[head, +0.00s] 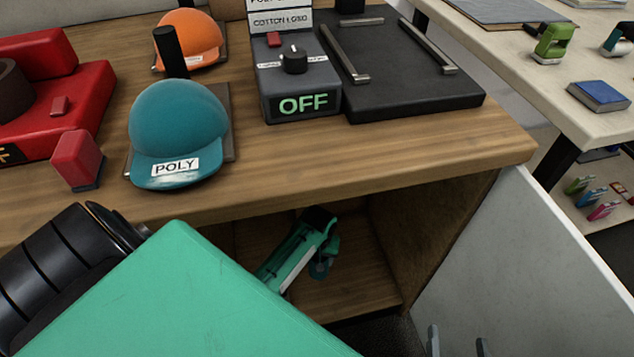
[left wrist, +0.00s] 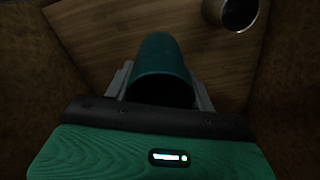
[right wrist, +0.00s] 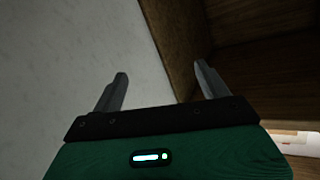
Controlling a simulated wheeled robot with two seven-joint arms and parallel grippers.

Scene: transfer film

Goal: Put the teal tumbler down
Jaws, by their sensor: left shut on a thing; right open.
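The teal tumbler (left wrist: 163,62) is between the fingers of my left gripper (left wrist: 160,85), which is shut on it. In the head view the left gripper (head: 326,240) is inside the open wooden cupboard under the counter, and the tumbler (head: 321,266) shows small and partly hidden there. The wooden cupboard floor (left wrist: 110,30) lies beyond the tumbler; I cannot tell whether the tumbler touches it. My right gripper (head: 458,342) is open and empty in front of the white door, its fingertips at the bottom edge; it also shows in the right wrist view (right wrist: 161,82).
A metal cup with dark contents (left wrist: 238,14) stands on the cupboard floor near the tumbler. The cupboard's side wall (head: 430,215) and white door (head: 530,270) bound the right. On the counter (head: 420,150) are a teal POLY cap (head: 178,120), an orange cap (head: 188,40) and a press control box (head: 297,85).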

